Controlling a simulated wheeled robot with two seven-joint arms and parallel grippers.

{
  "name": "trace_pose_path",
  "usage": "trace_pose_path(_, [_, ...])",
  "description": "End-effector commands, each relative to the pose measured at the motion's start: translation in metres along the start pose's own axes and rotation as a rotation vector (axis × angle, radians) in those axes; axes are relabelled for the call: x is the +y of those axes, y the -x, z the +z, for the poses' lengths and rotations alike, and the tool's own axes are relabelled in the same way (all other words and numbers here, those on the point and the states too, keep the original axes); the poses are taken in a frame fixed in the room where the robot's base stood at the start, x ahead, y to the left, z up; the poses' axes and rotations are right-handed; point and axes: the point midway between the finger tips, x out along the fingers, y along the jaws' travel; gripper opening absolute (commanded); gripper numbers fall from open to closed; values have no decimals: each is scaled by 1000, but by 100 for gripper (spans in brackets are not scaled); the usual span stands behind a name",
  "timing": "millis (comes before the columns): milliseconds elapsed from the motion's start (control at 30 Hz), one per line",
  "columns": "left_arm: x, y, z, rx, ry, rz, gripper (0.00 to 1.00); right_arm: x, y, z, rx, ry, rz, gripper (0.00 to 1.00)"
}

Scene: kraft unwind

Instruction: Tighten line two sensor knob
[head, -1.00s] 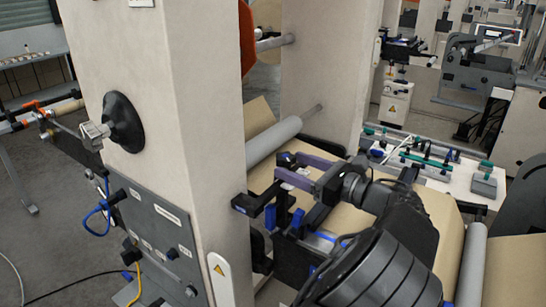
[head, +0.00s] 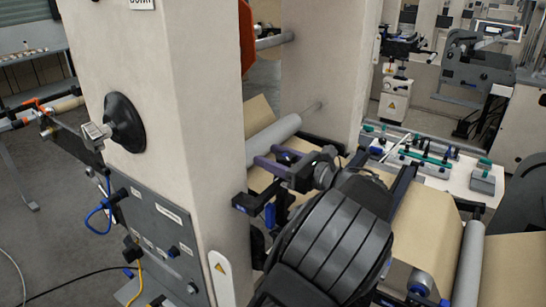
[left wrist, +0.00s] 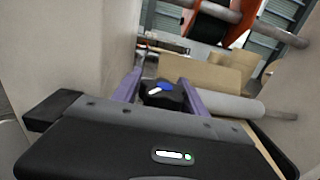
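My left gripper (head: 272,158) has two purple fingers, spread apart, just right of the pale machine post in the head view. A black knob (left wrist: 160,93) with a blue and white mark lies between the finger ends in the left wrist view. It also shows as a dark shape (head: 288,156) between the fingers in the head view. I cannot tell whether the fingers touch it. A black bracket (head: 245,204) with blue parts sits below the fingers. My arm hides much of the sensor assembly. My right gripper is out of view.
The pale post (head: 185,120) stands close to the left of the gripper. A grey roller (head: 273,136) and brown kraft web (head: 420,215) lie behind and to the right. A white bench (head: 455,180) with green-knobbed parts stands farther right.

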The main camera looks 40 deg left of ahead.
Motion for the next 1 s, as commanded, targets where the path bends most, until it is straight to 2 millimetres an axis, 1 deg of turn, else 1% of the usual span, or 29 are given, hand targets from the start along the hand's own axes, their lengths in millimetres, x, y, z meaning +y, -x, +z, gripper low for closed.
trace_pose_path(33, [0, 0, 0, 0, 0, 0, 45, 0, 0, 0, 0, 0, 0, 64])
trace_pose_path(67, [0, 0, 0, 0, 0, 0, 43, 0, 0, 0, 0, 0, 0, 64])
trace_pose_path(533, [0, 0, 0, 0, 0, 0, 4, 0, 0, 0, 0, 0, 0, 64])
trace_pose_path(767, [0, 0, 0, 0, 0, -10, 4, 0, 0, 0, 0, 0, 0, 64])
trace_pose_path(1000, [-2, 0, 0, 2, -2, -78, 4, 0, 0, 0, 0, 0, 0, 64])
